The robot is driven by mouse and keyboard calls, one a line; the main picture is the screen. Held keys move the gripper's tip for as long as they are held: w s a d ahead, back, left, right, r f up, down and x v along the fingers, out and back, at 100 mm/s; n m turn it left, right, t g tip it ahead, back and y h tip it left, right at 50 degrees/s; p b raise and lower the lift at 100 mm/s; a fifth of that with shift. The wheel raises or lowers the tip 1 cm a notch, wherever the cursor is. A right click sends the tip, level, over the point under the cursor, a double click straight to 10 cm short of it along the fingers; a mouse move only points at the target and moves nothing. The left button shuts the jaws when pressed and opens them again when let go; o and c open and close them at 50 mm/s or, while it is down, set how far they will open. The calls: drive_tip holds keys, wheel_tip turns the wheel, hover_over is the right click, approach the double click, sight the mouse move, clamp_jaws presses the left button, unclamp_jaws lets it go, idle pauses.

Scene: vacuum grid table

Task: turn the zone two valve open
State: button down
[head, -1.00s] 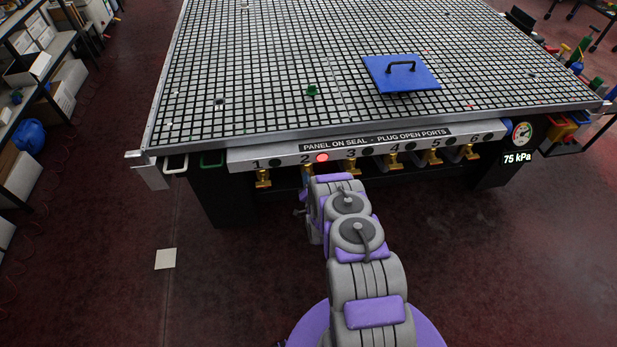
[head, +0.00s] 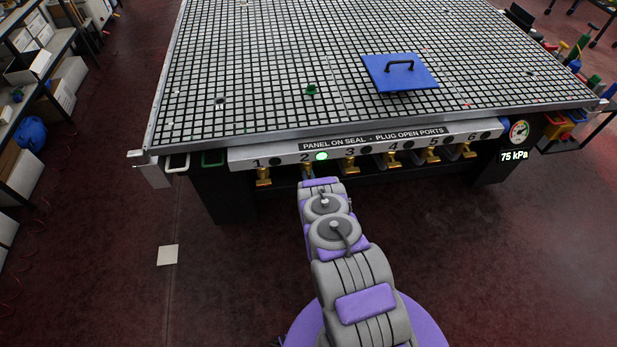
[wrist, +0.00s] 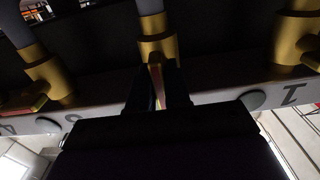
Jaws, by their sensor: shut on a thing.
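The zone two valve (head: 308,169) is a brass valve under the number 2 on the front rail of the grid table, mostly hidden behind my arm in the head view. Its lamp (head: 322,156) is lit green. In the wrist view the valve's brass body (wrist: 157,45) is at the top middle. My gripper (wrist: 157,90) is shut on the valve's thin handle (wrist: 156,78), which shows edge-on between the dark fingers. The fingers hide much of the handle. In the head view my arm hides the gripper.
Brass valves 1 (head: 263,176) and 3 (head: 351,167) flank it closely, with more to the right. A gauge (head: 519,131) reads 75 kPa. A blue panel with a black handle (head: 400,73) lies on the grid table (head: 250,60).

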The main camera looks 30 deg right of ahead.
idle(0.4)
drive_tip(key=c, duration=1.2)
unclamp_jaws()
drive_tip(key=shift+o, duration=0.2)
drive_tip(key=shift+s, duration=0.1)
